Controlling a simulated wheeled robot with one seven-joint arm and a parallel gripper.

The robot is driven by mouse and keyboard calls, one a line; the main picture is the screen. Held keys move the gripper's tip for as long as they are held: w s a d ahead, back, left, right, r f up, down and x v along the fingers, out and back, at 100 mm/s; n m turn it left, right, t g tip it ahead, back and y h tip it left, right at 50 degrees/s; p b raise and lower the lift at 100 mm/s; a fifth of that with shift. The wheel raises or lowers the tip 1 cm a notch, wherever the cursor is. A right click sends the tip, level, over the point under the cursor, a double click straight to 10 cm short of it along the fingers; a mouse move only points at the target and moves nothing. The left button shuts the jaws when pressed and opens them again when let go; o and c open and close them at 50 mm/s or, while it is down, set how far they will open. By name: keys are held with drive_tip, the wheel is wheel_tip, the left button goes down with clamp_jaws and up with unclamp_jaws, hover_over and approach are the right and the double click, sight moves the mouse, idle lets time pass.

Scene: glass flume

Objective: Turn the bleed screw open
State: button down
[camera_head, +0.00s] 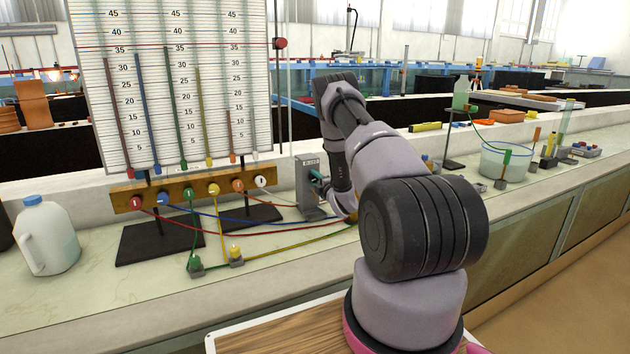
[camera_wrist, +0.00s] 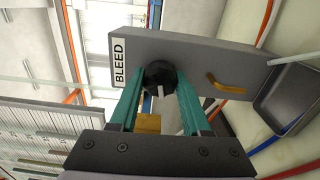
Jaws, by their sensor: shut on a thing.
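The bleed screw (camera_wrist: 158,72) is a black round knob with a white mark, on the face of a grey block (camera_wrist: 205,57) labelled BLEED in the wrist view. My gripper (camera_wrist: 160,84) has its two teal fingers on either side of the knob and is shut on it. The white mark points down between the fingers in that view. In the head view the grey block (camera_head: 307,190) stands upright on the bench, and a bit of my teal gripper (camera_head: 318,177) shows at its right side. The screw itself is hidden there.
A brass elbow (camera_wrist: 226,84) sticks out of the block beside the screw. A manometer board (camera_head: 180,80) with coloured tubes and a wooden valve rail (camera_head: 190,192) stands left. Coloured hoses run over the bench. A white jug (camera_head: 47,240) stands far left; a clear bucket (camera_head: 505,160) stands right.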

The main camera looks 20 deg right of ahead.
drive_tip(key=shift+f+n, duration=0.1)
drive_tip(key=shift+n, duration=1.5)
drive_tip(key=shift+c, duration=1.9)
unclamp_jaws()
drive_tip(key=s, duration=1.1)
drive_tip(key=shift+d, duration=0.2)
drive_tip(key=shift+w, duration=0.1)
